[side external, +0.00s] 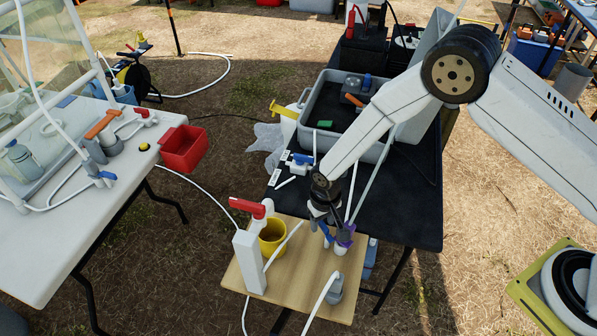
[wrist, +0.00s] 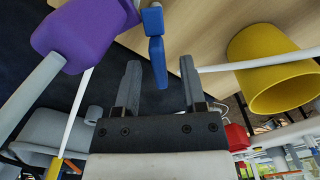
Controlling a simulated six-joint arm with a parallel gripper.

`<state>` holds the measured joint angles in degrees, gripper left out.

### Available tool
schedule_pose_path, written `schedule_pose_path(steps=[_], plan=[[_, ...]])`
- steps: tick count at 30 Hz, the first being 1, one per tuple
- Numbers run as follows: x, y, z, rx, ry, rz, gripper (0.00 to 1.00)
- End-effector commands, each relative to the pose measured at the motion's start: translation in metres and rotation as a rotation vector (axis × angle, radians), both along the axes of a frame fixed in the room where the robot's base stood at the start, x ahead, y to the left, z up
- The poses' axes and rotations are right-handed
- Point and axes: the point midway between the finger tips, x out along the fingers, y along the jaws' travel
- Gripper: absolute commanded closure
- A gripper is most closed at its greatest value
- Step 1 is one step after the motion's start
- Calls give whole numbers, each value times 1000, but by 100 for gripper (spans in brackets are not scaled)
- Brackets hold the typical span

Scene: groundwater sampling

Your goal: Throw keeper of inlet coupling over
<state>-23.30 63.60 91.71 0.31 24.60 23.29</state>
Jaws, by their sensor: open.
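A purple coupling body (wrist: 85,32) on a grey pipe shows at the upper left of the wrist view; in the side view it (side external: 345,236) sits on the wooden board, right of my fingers. A blue jointed lever (wrist: 154,45), which looks like the keeper, projects beside the purple body. It shows in the side view (side external: 327,236) as a small blue bar. My gripper (wrist: 159,66) is open, and the lever's end lies between its two dark fingers in the wrist view, with gaps on both sides. I cannot tell whether they touch it. In the side view my gripper (side external: 322,218) points down over the board.
A yellow bucket (side external: 272,236) and a white post with a red lever (side external: 252,210) stand left on the wooden board (side external: 240,282). A grey fitting (side external: 336,288) with a white hose is at the board's front. A grey tub (side external: 312,147) stands behind on the black table.

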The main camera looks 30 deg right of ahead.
Motion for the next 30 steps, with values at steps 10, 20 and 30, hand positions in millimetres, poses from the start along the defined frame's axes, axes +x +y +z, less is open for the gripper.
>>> schedule_pose_path(steps=[10, 20, 30], plan=[[0, 0, 0, 0, 0, 0, 100], [0, -1, 0, -1, 1, -31, 100], [-1, -6, 0, -3, 2, -207, 100]])
